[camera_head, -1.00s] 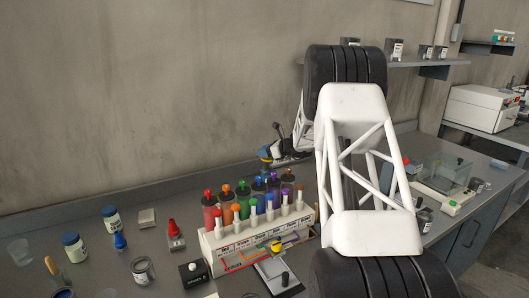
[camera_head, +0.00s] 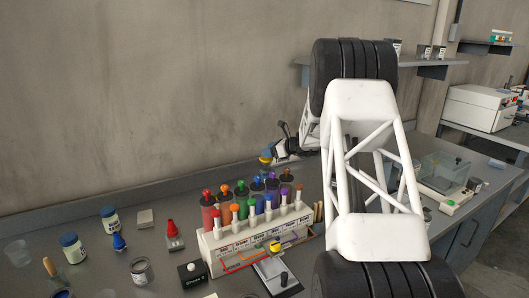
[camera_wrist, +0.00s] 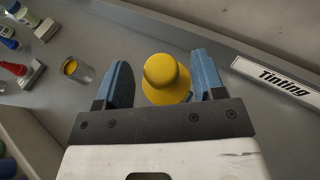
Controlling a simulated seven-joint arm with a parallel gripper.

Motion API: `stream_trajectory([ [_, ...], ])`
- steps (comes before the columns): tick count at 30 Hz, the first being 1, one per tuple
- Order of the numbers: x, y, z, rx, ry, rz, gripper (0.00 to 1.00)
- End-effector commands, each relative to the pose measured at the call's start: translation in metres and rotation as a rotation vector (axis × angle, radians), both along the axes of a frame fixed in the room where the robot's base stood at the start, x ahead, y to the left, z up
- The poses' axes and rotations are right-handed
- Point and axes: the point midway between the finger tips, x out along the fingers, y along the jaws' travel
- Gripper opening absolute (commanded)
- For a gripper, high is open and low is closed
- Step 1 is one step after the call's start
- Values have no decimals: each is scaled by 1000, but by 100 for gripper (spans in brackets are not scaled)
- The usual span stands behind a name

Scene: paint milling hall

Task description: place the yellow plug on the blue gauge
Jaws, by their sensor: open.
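The yellow plug (camera_wrist: 165,78), with a round knob and a wider base, is between my gripper's blue fingers (camera_wrist: 164,83) in the wrist view. The fingers are open, one on each side of it; I cannot tell whether either touches it. In the head view, my gripper (camera_head: 267,156) is small, behind the rack near the wall, with yellow at its fingers.
A white rack (camera_head: 222,246) with coloured-top pieces stands in front of my gripper, with coloured bottles behind it. A red cone on a grey block (camera_head: 175,243), jars (camera_head: 140,271) and a black box (camera_head: 193,275) stand left. A "Tinting" sign (camera_wrist: 279,79) is close on the right.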

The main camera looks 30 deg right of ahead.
Motion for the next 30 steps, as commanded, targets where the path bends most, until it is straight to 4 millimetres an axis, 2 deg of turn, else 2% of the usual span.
stream_trajectory([
  [9,-40,-30,19,-1,-1,-3,63],
  [15,-58,-42,26,0,-1,-2,63],
  [21,-65,-47,30,0,0,-1,63],
  [30,-66,-47,30,0,0,-1,63],
])
